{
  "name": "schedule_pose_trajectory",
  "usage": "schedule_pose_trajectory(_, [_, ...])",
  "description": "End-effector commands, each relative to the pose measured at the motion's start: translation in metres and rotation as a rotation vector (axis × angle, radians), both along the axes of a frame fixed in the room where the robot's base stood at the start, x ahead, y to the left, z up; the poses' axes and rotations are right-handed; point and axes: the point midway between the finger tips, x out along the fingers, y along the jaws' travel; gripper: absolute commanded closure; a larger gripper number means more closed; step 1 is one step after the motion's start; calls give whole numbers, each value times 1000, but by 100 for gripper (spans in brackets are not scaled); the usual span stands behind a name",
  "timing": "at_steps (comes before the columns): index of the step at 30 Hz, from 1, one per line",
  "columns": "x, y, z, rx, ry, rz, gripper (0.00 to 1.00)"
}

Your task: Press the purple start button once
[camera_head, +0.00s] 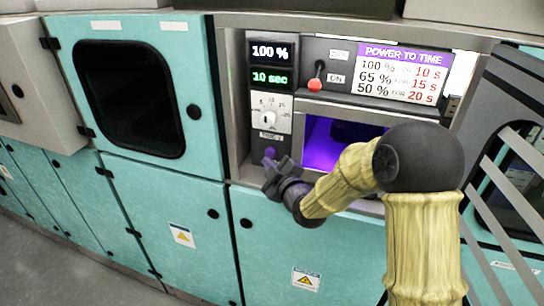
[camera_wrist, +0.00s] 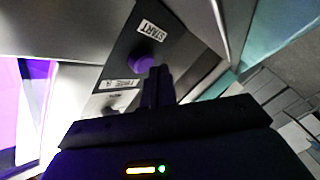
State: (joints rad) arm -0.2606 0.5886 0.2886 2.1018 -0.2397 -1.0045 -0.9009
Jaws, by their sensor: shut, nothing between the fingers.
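The purple start button (camera_head: 270,152) is low on the dark control panel, left of the purple-lit opening. In the wrist view the round purple button (camera_wrist: 143,63) sits below a white START label (camera_wrist: 152,31). My gripper (camera_head: 273,168) is shut and empty, just below and in front of the button. In the wrist view its closed fingertips (camera_wrist: 158,72) lie very close to the button's lower right side. I cannot tell whether they touch it.
Above the button are a time dial (camera_head: 268,112) and displays reading 100 % and 10 sec (camera_head: 270,76). A red-tipped lever (camera_head: 315,84) stands at ON. A power-to-time chart (camera_head: 403,73) is at upper right. Teal cabinets (camera_head: 165,215) flank the panel.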

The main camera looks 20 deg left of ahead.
Motion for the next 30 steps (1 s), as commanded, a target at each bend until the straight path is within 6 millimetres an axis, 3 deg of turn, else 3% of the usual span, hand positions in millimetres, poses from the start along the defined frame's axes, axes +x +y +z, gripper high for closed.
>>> schedule_pose_trajectory(6, [-4,1,1,1,-3,2,100])
schedule_pose_trajectory(23, [-47,3,0,0,-3,0,100])
schedule_pose_trajectory(30, [-49,3,2,1,-3,-1,100])
